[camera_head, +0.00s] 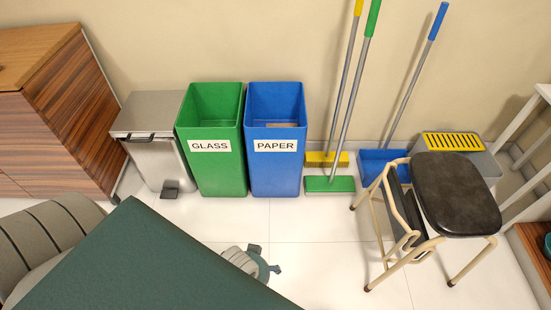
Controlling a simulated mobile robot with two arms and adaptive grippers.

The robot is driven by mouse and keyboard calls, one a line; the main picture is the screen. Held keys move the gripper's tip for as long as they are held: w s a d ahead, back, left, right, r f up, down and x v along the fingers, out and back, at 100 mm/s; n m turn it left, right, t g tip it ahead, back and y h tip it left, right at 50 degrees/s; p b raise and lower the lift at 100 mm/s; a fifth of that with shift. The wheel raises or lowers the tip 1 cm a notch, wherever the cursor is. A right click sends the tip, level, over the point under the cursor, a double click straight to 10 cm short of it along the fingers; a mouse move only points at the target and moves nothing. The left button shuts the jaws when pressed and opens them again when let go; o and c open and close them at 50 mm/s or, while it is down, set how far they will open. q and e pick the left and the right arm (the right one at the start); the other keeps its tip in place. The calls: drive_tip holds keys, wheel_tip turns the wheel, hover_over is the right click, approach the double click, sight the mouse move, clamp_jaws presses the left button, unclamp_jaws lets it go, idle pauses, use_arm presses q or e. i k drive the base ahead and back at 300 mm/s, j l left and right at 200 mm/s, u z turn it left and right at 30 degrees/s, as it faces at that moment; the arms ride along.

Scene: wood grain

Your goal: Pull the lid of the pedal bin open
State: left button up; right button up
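The pedal bin (160,158) is a light grey metal box on the floor against the back wall, between the wooden cabinet and the green bin. Its flat lid (150,108) is shut, with a dark handle bar (139,139) along the front edge. A dark pedal (170,189) sticks out at the foot. My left gripper (264,258) is below and right of the pedal bin in the picture, well apart from it. Its dark fingers stand spread and nothing shows between them. My dark green arm link hides part of the wrist. My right gripper is not in view.
A green GLASS bin (222,172) and a blue PAPER bin (275,170) stand open-topped to the right. A wooden cabinet (75,120) is close on the left. A folding stool (453,193), brooms and a bucket (488,165) stand right. White floor (335,265) between is clear.

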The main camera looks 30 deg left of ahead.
sight(150, 115)
drive_tip(key=j+u, duration=0.1)
drive_tip(key=u, duration=1.95)
drive_tip(key=j, duration=0.05)
